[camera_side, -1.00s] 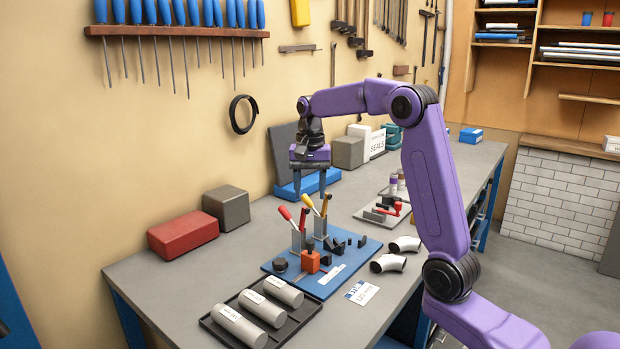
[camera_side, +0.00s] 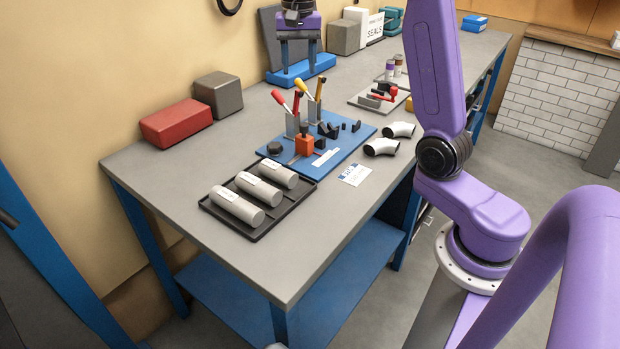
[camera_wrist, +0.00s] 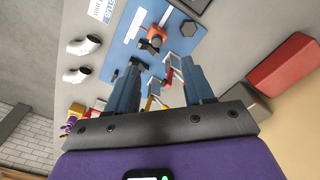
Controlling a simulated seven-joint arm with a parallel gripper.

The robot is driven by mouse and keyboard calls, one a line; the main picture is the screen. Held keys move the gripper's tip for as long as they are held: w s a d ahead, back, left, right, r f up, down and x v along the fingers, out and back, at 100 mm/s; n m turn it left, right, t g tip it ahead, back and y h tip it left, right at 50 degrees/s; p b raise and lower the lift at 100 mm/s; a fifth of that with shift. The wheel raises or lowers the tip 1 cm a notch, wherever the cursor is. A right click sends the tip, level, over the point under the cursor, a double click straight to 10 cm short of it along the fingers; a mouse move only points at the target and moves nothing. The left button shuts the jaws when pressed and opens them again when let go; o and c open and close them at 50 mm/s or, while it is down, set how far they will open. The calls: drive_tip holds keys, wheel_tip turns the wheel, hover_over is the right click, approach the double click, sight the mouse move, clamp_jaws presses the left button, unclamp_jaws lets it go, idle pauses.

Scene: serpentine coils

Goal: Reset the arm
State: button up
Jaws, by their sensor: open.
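My gripper (camera_side: 298,58) shows at the top of the side view, pointing down above the back of the bench, behind the blue fixture board (camera_side: 345,144). Its two blue fingers stand apart with nothing between them. In the wrist view my gripper (camera_wrist: 163,75) is also open, with the fixture board (camera_wrist: 122,45) beyond the fingers. Red-handled and yellow-handled toggle clamps (camera_side: 290,118) stand upright on the board, with an orange block (camera_side: 305,144) in front of them. My upper arm is cut off by the top of the side view.
A black tray (camera_side: 254,232) holds three grey cylinders at the near end of the bench. Two white pipe elbows (camera_side: 381,147) lie right of the board. A red box (camera_side: 176,124) and a grey block (camera_side: 218,95) stand at the wall.

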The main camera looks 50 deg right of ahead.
drive_tip(key=s+a+f+n, duration=0.2)
drive_tip(key=s+a+n, duration=0.3)
drive_tip(key=s+a, duration=0.25)
drive_tip(key=s+a+f+n, duration=0.3)
drive_tip(key=s+a+n, duration=0.3)
drive_tip(key=a, duration=0.2)
drive_tip(key=s+f+n, duration=0.3)
drive_tip(key=s+n, duration=0.2)
drive_tip(key=s, duration=0.4)
drive_tip(key=s+f+n, duration=0.3)
drive_tip(key=s+n, duration=0.3)
drive_tip(key=s, duration=0.4)
drive_tip(key=shift+s+a, duration=0.2)
drive_tip(key=shift+s, duration=0.1)
idle(0.5)
